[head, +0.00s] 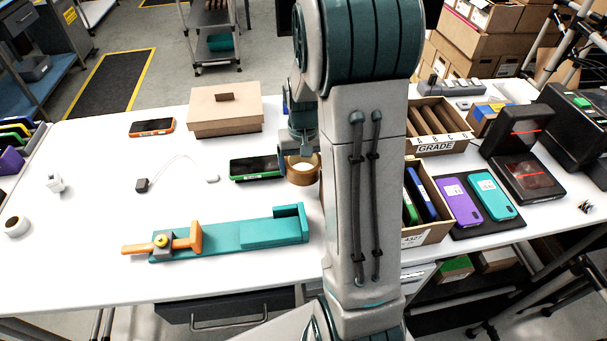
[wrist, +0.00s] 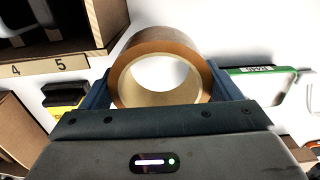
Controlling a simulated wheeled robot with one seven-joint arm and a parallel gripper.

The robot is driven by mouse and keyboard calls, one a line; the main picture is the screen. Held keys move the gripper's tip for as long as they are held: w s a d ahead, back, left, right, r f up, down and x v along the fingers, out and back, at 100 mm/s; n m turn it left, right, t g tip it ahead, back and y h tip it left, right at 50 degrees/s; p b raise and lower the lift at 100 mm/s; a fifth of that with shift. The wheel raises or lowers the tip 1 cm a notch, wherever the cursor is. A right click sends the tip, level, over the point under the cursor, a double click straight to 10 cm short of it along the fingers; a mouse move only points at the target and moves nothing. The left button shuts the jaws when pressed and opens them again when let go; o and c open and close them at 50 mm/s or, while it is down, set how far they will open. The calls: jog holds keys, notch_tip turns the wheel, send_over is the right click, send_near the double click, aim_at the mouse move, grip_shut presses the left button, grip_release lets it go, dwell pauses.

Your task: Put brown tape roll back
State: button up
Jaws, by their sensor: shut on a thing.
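The brown tape roll (head: 303,170) is at the middle of the white table in the head view, beside the green-cased phone (head: 256,167) and partly hidden by my arm. In the wrist view the tape roll (wrist: 160,72) sits between the two dark fingers of my gripper (wrist: 160,92), which is shut on it. I cannot tell whether the roll touches the table.
Right of my arm stand a carton marked GRADE (head: 436,143) and a carton of phones (head: 437,225). A brown box (head: 225,113) is behind, a teal fixture (head: 240,236) in front.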

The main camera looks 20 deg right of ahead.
jog(key=shift+f, duration=2.25)
jog(key=shift+f, duration=0.1)
jog(key=shift+f, duration=0.15)
jog(key=o, duration=0.9)
jog(key=shift+r, duration=0.2)
